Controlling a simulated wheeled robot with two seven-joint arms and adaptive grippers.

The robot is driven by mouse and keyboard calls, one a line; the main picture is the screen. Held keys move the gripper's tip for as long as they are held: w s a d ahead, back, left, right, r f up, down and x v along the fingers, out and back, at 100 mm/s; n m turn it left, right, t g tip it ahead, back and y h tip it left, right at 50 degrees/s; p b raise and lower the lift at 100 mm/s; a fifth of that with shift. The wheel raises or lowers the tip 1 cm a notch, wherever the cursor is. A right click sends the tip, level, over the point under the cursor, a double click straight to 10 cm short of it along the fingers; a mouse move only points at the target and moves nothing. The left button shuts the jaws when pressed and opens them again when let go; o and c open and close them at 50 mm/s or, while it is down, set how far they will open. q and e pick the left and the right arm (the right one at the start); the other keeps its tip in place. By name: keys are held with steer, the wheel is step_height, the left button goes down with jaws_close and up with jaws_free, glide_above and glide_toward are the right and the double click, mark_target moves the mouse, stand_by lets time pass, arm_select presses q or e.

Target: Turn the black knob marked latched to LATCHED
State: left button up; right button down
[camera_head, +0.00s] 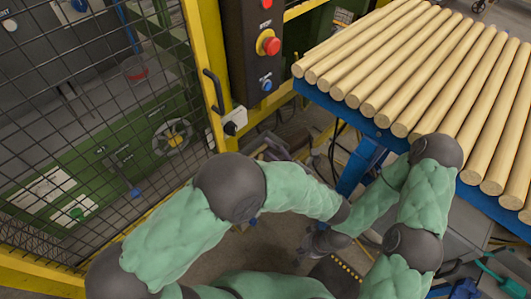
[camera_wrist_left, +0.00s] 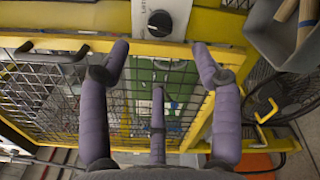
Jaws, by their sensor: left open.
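The black knob (camera_head: 230,128) sits on a small white box on the yellow post of the fence. In the left wrist view the knob (camera_wrist_left: 160,23) is at the top centre on its pale plate, with partly cut-off lettering beside it. Which way it points is too small to tell. My left gripper (camera_wrist_left: 160,50) is open, its purple fingers spread and empty, with the knob beyond the fingertips and apart from them. In the head view my left gripper (camera_head: 268,147) is partly hidden behind my arm, right of the box. My right gripper (camera_head: 318,243) is low centre, its fingers unclear.
A black panel with a red emergency button (camera_head: 268,43) and a blue button (camera_head: 266,86) stands above the knob. A black door handle (camera_head: 213,91) juts out beside it. Wire mesh fills the left. A blue-framed conveyor (camera_head: 352,117) with wooden rods lies at the right.

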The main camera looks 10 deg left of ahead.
stand_by(0.4)
arm_select(q)
steer(key=v, duration=0.7)
steer(key=shift+s+d, duration=0.15)
steer(key=shift+d, duration=0.05)
